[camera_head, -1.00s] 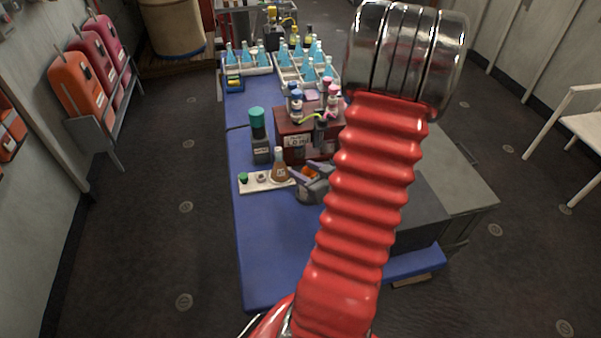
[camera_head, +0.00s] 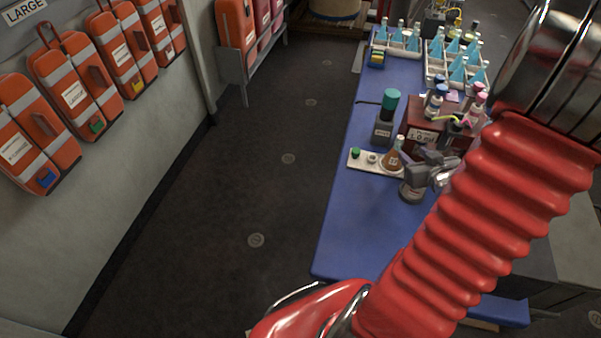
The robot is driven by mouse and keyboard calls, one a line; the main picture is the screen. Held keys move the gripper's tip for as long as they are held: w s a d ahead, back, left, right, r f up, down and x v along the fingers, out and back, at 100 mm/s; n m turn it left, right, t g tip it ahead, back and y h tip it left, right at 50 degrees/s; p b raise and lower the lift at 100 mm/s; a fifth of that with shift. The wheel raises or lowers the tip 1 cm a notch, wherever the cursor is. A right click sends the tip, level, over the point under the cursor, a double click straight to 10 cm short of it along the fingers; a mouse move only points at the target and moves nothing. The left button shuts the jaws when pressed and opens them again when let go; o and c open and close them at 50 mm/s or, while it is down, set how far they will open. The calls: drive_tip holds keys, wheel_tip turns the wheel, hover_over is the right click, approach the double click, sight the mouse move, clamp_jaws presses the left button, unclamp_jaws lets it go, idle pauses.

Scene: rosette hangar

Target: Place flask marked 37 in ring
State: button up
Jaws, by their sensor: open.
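A small brown flask (camera_head: 394,158) with a pale neck and a tag stands upright on a white strip tray (camera_head: 365,165) on the blue bench. The tag is too small to read. Several blue flasks stand in a near white rack (camera_head: 434,79) and a far white rack (camera_head: 382,47); their marks are also unreadable. My grey gripper (camera_head: 416,161) is open just right of the brown flask, partly hidden behind my red arm. I cannot tell whether it touches the flask. A grey round vessel (camera_head: 412,190) shows just below the gripper. I cannot pick out the ring for certain.
A dark bottle with a teal cap (camera_head: 390,100) and a dark red box (camera_head: 423,115) carrying small bottles stand behind the tray. The near left part of the blue bench (camera_head: 362,235) is clear. Orange cases (camera_head: 70,95) hang on the left wall.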

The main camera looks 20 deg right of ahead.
drive_tip(key=w+a+r+g, duration=0.3)
drive_tip(key=w+a+r, duration=0.2)
drive_tip(key=a+r, duration=0.8)
drive_tip(key=s+a+r+n+g+y, duration=0.1)
drive_tip(key=s+a, duration=0.4)
drive_tip(key=a, duration=0.7)
drive_tip(key=s+a+r+n+g+y, duration=0.1)
drive_tip(key=s+a+r+y, duration=0.2)
drive_tip(key=a, duration=0.9)
drive_tip(key=s+r, duration=0.1)
drive_tip(key=s, duration=0.1)
drive_tip(key=shift+s+a+n+y, duration=0.2)
drive_tip(key=shift+s+n+y, duration=0.1)
drive_tip(key=shift+s+n, duration=0.1)
